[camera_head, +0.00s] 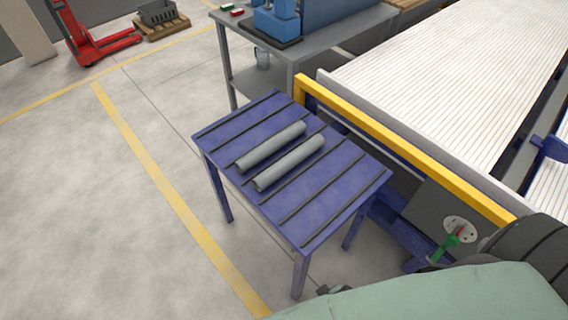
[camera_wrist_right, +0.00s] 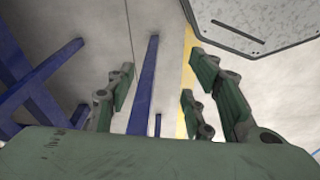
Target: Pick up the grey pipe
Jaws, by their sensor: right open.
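Two grey pipes lie side by side, parallel, on a small blue table (camera_head: 335,185) with dark ridges. The upper grey pipe (camera_head: 271,146) and the lower grey pipe (camera_head: 289,163) both show whole in the head view. My right gripper (camera_wrist_right: 160,88) is open and empty in the wrist view, with its green finger pads apart. Blue legs (camera_wrist_right: 146,80) and floor show between and beyond its fingers; no pipe is in that view. In the head view my right arm covers the bottom right, apart from the pipes. My left gripper is not in view.
A yellow rail (camera_head: 400,142) and a white roller conveyor (camera_head: 455,70) run along the table's right side. A grey workbench (camera_head: 320,37) stands behind. A red pallet jack (camera_head: 95,45) is far left. The floor left of the table is clear.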

